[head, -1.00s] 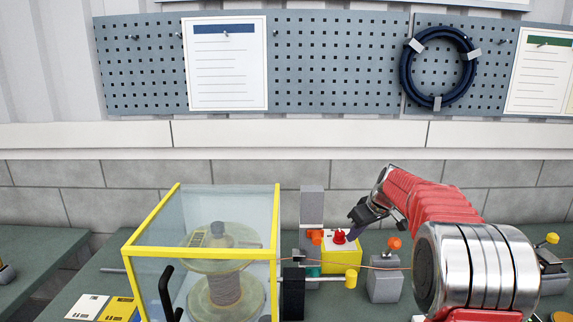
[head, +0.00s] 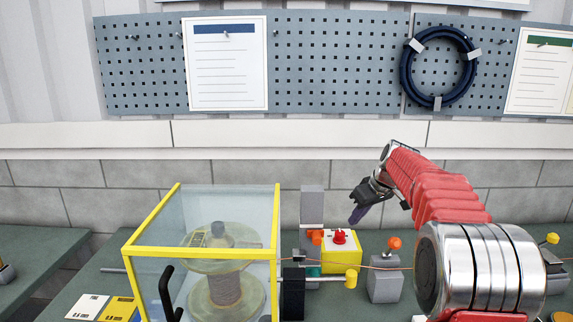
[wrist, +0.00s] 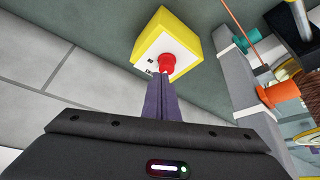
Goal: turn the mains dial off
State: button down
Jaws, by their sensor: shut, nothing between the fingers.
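The mains dial appears to be the red knob (head: 339,236) on the white top face of a yellow box (head: 343,259) on the bench. In the wrist view the red knob (wrist: 167,62) sits on the white face of the yellow box (wrist: 158,22), with small dark marks beside it. My gripper (head: 354,222) is shut and empty, its purple fingers above and to the right of the knob. In the wrist view the fingers of my gripper (wrist: 164,80) point at the knob and overlap its lower edge. They look apart from it in the head view.
A yellow-framed clear enclosure (head: 200,246) with a spool stands left of the box. A grey block with an orange knob (head: 385,283) stands to the right, with a thin wire near it. A grey post (head: 312,205) rises behind the box's left side.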

aim_at(340, 237)
jog(key=a, duration=0.1)
jog(key=s+a+r, duration=0.1)
jog(key=shift+a, duration=0.35)
jog(key=shift+f, duration=3.5)
jog(key=shift+w+d, duration=0.8)
jog(key=shift+d, duration=0.3)
jog(key=shift+s+d, duration=0.25)
jog(key=shift+s, duration=0.05)
jog(key=shift+r, duration=0.1)
